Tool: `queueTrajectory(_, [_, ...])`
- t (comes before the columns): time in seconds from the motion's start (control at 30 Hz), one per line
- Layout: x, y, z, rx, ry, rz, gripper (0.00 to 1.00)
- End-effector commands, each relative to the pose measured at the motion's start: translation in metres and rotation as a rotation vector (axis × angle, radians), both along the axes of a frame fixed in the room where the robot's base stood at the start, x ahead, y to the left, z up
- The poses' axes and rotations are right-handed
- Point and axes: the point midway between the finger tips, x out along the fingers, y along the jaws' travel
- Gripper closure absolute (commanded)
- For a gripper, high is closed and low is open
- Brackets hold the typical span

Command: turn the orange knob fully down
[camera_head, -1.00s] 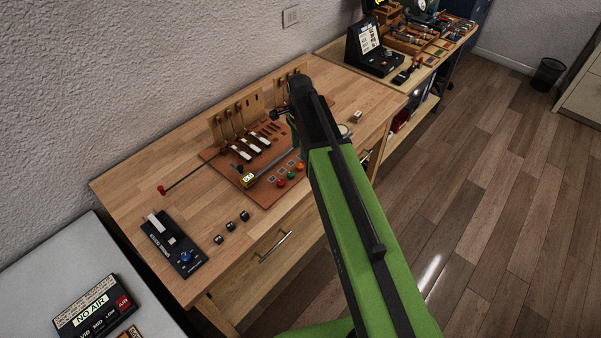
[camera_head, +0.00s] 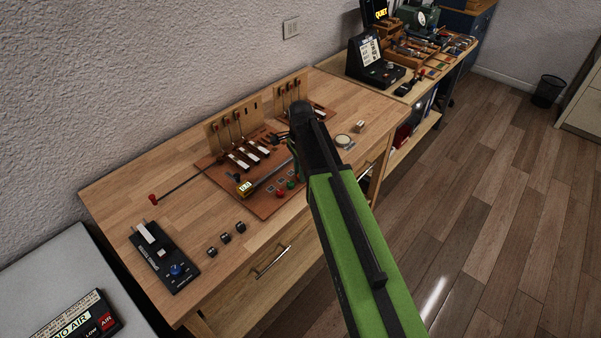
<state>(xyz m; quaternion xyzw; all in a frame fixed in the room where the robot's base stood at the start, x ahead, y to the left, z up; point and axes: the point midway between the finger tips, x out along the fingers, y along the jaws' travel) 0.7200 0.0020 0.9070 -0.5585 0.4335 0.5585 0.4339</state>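A reddish-brown control board (camera_head: 240,197) lies on the wooden workbench, with a red knob (camera_head: 280,193) and a green knob (camera_head: 291,184) near its front edge. No orange knob shows now; the spot just right of the green knob is behind my arm. My green and black arm reaches up over the bench from the lower right. My gripper (camera_head: 281,136) is at the arm's far end, small and dark, over the back right part of the board. Its fingers are too small and dark to tell whether they are open or shut.
Wooden uprights with levers (camera_head: 232,127) stand behind the board. A rod with a red tip (camera_head: 153,198) sticks out left. A black box with a blue knob (camera_head: 176,270) and several small dark blocks (camera_head: 226,238) lie front left. A round dish (camera_head: 343,141) sits right of my arm.

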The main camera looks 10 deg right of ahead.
Motion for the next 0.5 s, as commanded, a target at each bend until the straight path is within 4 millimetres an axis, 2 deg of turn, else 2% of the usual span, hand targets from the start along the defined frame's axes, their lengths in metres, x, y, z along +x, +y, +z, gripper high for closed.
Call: queueTrajectory(0.5, [-0.0001, -0.0007, -0.0002, -0.001, 0.001, 0.048, 1.00])
